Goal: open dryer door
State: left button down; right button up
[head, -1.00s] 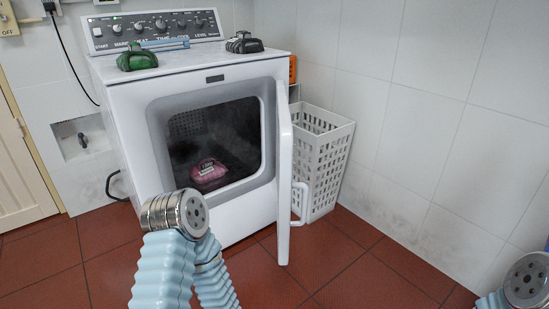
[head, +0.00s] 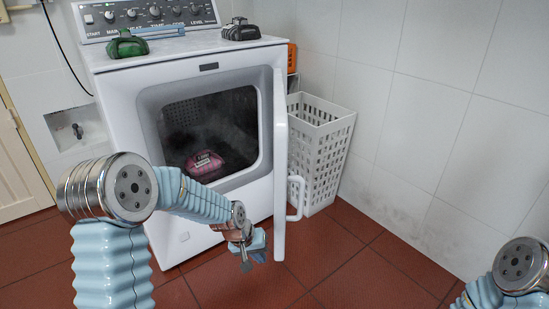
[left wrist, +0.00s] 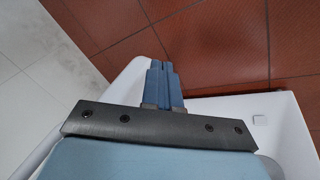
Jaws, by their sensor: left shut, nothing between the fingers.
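The white dryer (head: 190,84) stands against the wall, with its front opening uncovered and a pink item (head: 205,165) inside. Its door (head: 280,165) is swung wide open on the right side and shows nearly edge-on, with a white handle (head: 297,197) facing right. My left gripper (head: 248,262) is low in front of the dryer, just left of the door's lower end. In the left wrist view its blue fingers (left wrist: 164,85) are together and empty, with white dryer surfaces around them. I cannot tell whether it touches the door. My right gripper is out of view; only part of that arm shows.
A white perforated basket (head: 320,150) stands right of the dryer, behind the door. A green item (head: 127,45) and a dark item (head: 240,30) sit on the dryer top. An orange object (head: 292,58) is behind it. The red tiled floor (head: 370,260) in front is clear.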

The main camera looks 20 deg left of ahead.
pick_arm(q)
jog(key=w+a+r+t, duration=0.1)
jog(key=w+r, duration=0.1)
jog(key=r, duration=0.8)
jog(key=w+r+t, duration=0.1)
jog(key=w+r, duration=0.1)
jog(key=r, duration=0.7)
jog(key=t, duration=0.1)
send_near(280, 162)
jog(key=s+a+r, duration=0.1)
jog(key=s+a, duration=0.1)
jog(key=a, duration=0.3)
jog(key=shift+h, duration=0.4)
jog(key=shift+w+d+f+b, duration=0.15)
jog(key=shift+w+d+f, duration=0.8)
jog(key=shift+d+f, duration=0.2)
jog(key=shift+w+d+f+b, duration=0.2)
jog(key=shift+w+d+f, duration=0.8)
jog(key=shift+f, duration=0.3)
jog(key=shift+w+d+f+b, duration=0.15)
jog(key=shift+w+d+f, duration=0.7)
jog(key=shift+d+f, duration=0.35)
